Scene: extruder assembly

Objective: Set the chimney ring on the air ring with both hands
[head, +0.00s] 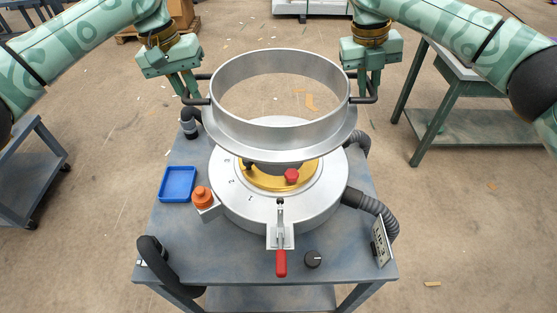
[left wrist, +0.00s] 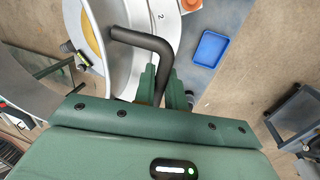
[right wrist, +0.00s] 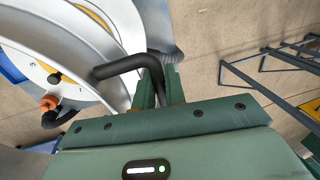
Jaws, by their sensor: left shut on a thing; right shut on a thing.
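The chimney ring (head: 272,138) is a wide silver metal ring with a flared lower flange and a black handle on each side. It hangs above the air ring (head: 232,200), a round silver body with a gold centre, numbers on top and a red-handled clamp at its front. A gap shows between them at the front. My left gripper (head: 188,92) is shut on the left handle (left wrist: 148,40), and my right gripper (head: 368,90) is shut on the right handle (right wrist: 128,65). The ring's flange hides the air ring's rear part.
The air ring stands on a blue-grey table (head: 190,255). A green-framed table (head: 470,85) stands at the right.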

